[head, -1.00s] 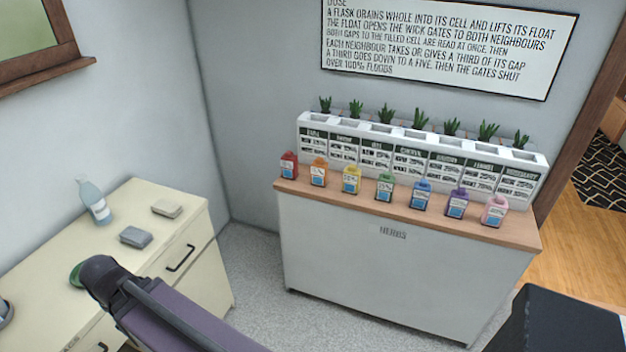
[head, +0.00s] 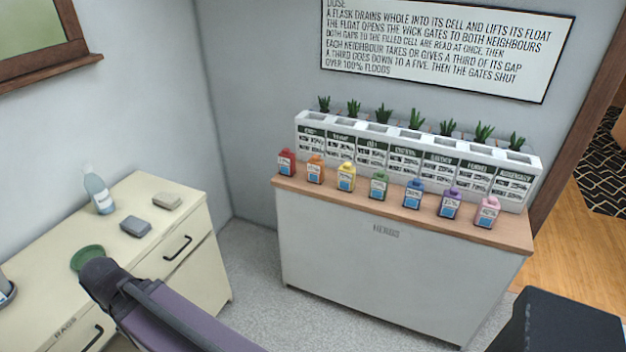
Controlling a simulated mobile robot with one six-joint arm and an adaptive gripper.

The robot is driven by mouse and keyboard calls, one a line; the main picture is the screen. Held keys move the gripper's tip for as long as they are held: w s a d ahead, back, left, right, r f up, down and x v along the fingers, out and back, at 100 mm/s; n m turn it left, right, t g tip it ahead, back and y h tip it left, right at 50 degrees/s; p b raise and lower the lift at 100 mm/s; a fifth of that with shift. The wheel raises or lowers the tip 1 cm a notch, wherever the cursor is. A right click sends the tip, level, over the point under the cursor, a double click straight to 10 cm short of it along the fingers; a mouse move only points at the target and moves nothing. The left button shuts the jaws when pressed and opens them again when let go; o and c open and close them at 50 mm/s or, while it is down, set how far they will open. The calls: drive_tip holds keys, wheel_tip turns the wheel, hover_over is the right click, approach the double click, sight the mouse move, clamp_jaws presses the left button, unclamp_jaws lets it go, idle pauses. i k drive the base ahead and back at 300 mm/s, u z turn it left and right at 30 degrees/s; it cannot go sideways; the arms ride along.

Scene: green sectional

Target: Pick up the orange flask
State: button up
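The orange flask (head: 315,172) stands upright on the wooden top of the white herb cabinet (head: 385,265), second from the left in a row of flasks. It has a white and blue label. The red flask (head: 286,164) stands to its left and the yellow flask (head: 346,178) to its right, with small gaps between. A purple and dark grey link of my arm crosses the lower left, well short of the cabinet. My gripper is not in view.
A white planter (head: 420,154) with several labelled cells and plants stands close behind the flasks. At left, a cream drawer unit (head: 190,255) holds a bottle (head: 98,192), two small blocks and a green dish (head: 88,258). Grey floor shows between the units.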

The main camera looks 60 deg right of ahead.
sight(316, 166)
drive_tip(key=k, duration=1.4)
drive_tip(key=z, duration=2.15)
drive_tip(key=i, duration=0.95)
drive_tip(key=u, duration=0.15)
